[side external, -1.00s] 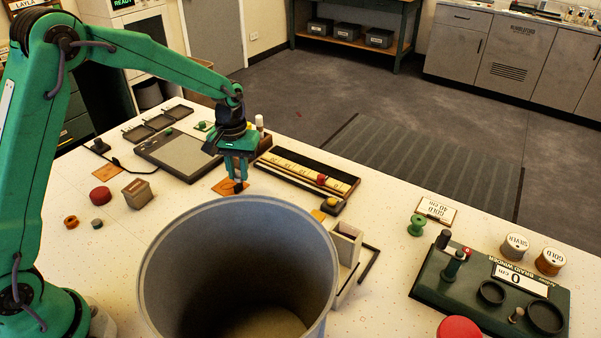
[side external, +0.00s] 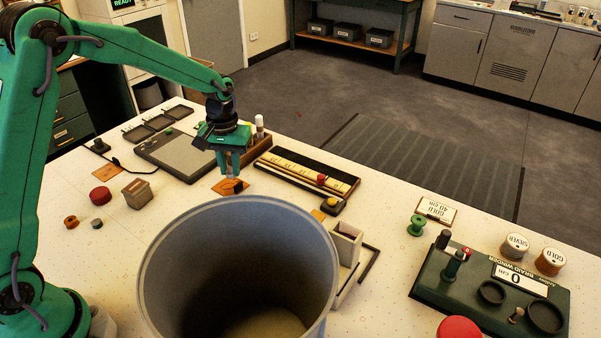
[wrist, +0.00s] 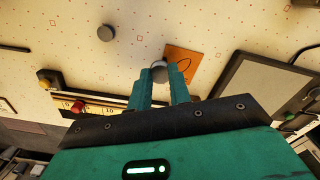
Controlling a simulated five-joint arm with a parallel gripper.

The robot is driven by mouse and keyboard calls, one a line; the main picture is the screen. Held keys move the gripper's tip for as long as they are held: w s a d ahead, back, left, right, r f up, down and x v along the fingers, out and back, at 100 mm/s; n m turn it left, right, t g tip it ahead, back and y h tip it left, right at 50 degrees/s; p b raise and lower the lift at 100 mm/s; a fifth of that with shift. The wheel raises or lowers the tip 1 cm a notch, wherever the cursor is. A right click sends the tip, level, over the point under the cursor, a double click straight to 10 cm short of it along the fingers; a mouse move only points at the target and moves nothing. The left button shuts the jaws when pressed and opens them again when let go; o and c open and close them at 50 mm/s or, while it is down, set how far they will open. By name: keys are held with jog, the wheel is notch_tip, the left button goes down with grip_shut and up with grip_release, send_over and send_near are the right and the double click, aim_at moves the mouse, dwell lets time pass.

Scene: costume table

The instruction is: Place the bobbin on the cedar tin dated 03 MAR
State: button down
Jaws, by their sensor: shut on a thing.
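My gripper (side external: 230,177) points down over an orange patch (side external: 219,188) on the white table. In the wrist view its fingers (wrist: 165,84) are shut on a small grey round piece (wrist: 158,69). This piece shows beside the orange patch (wrist: 185,62); in the side view it is hardly visible, and I cannot tell whether it is the bobbin or touches the table. A small brown box with a pale label (side external: 139,193) stands left of my gripper. No date is legible, so I cannot pick out the cedar tin dated 03 MAR. A green spool (side external: 416,225) stands at the right.
A large grey bin (side external: 158,265) stands in front. A dark flat tray (side external: 171,151) lies behind left of my gripper, a black-edged ruler strip (side external: 307,180) right of it. A red round piece (side external: 101,197) lies left; a green winder base (side external: 460,290) is at right.

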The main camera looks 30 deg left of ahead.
jog(key=s+a+r, duration=0.4)
jog(key=s, duration=0.3)
jog(key=s+a+r+n, duration=0.1)
jog(key=s+a+r, duration=0.3)
jog(key=s, duration=0.3)
jog(key=shift+s+a+r, duration=0.2)
jog(key=shift+a+r, duration=0.1)
jog(key=shift+a, duration=0.15)
send_over(135, 186)
notch_tip(135, 186, down, 7)
jog(key=shift+f, duration=2.05)
jog(key=shift+f, duration=0.15)
jog(key=c, duration=1.3)
grip_release()
